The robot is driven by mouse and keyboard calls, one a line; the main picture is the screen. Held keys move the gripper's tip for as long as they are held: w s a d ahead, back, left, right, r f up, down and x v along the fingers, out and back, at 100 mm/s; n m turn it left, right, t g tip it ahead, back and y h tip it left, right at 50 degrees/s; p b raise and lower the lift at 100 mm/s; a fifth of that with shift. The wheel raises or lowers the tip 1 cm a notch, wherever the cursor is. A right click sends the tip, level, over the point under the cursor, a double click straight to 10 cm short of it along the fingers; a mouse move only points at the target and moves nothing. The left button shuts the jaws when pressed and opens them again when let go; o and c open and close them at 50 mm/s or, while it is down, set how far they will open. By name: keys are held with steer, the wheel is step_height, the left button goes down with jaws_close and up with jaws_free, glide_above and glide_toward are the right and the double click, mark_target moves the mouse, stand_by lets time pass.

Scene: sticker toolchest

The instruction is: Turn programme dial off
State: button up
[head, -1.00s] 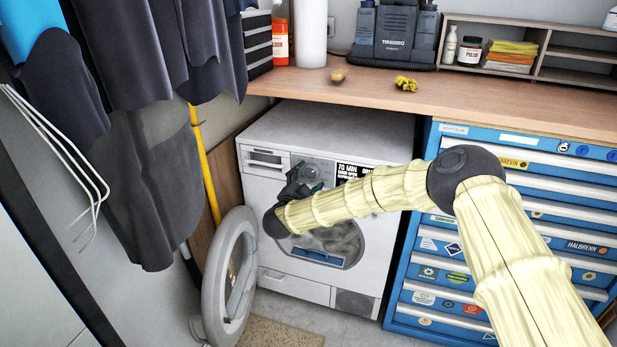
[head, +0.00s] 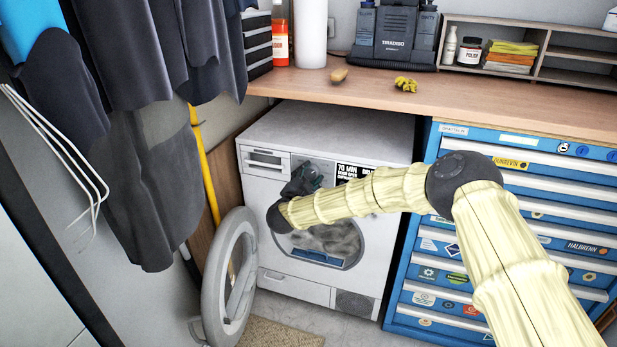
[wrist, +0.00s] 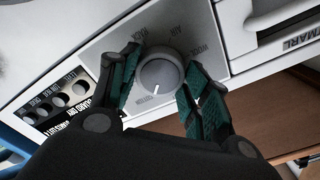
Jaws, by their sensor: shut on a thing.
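The programme dial (wrist: 160,72) is a round grey knob on the washing machine's panel (head: 318,171), in the middle of the wrist view. Its white mark points down and slightly left in that view, toward a small label I cannot read surely. My gripper (wrist: 163,62) is shut on the dial, with one green-padded finger on each side. In the head view my gripper (head: 304,178) is at the upper front of the white machine (head: 330,130) and hides the dial.
The machine's round door (head: 228,275) stands open at the left, and grey laundry (head: 340,238) shows inside the drum. A blue tool chest (head: 430,270) stands to the right. A wooden worktop (head: 480,95) is above. Dark clothes (head: 150,190) hang at the left.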

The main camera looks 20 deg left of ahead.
steer(key=shift+r+n+p, duration=0.15)
steer(key=shift+n+p, duration=0.7)
steer(key=shift+n, duration=0.15)
steer(key=shift+n+p, duration=0.7)
steer(key=shift+n, duration=0.5)
steer(key=shift+f+n+p, duration=0.2)
steer(key=shift+n+p, duration=0.65)
steer(key=shift+n, duration=1.35)
steer(key=o, duration=1.1)
steer(key=shift+c, duration=0.2)
